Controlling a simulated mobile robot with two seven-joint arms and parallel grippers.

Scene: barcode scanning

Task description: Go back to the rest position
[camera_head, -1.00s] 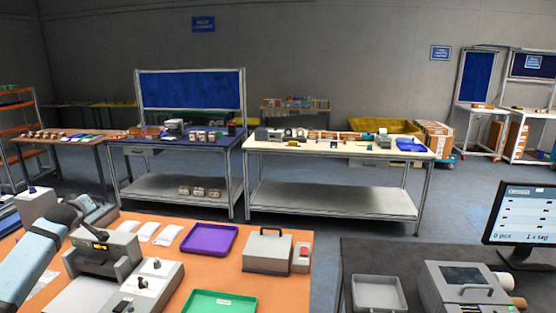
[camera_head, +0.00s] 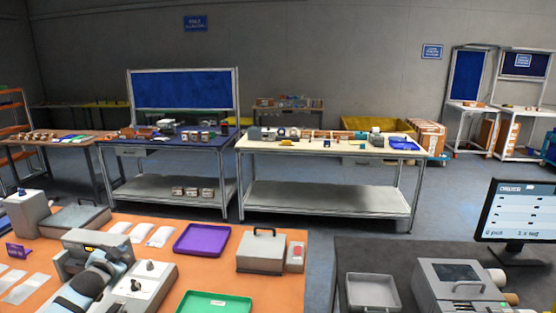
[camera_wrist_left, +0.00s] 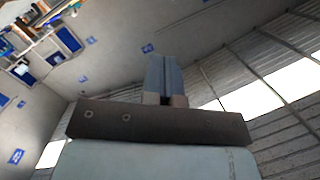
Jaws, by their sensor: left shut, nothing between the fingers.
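My left arm shows low at the left of the head view, a pale blue and dark link in front of the grey machine (camera_head: 100,246) on the orange table (camera_head: 285,290). My left gripper (camera_wrist_left: 164,60) shows in the left wrist view, its two fingers shut together with nothing between them. The wrist view is tilted and looks to the wall and ceiling, with no object close to the fingers. The left fingertips cannot be made out in the head view. My right gripper is in neither view.
On the orange table are a purple tray (camera_head: 203,240), a green tray (camera_head: 214,304), white pouches (camera_head: 160,236) and a grey box with a handle (camera_head: 261,252). A dark table at right holds a grey tray (camera_head: 372,291), a printer-like device (camera_head: 459,286) and a monitor (camera_head: 520,212). Floor lies behind.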

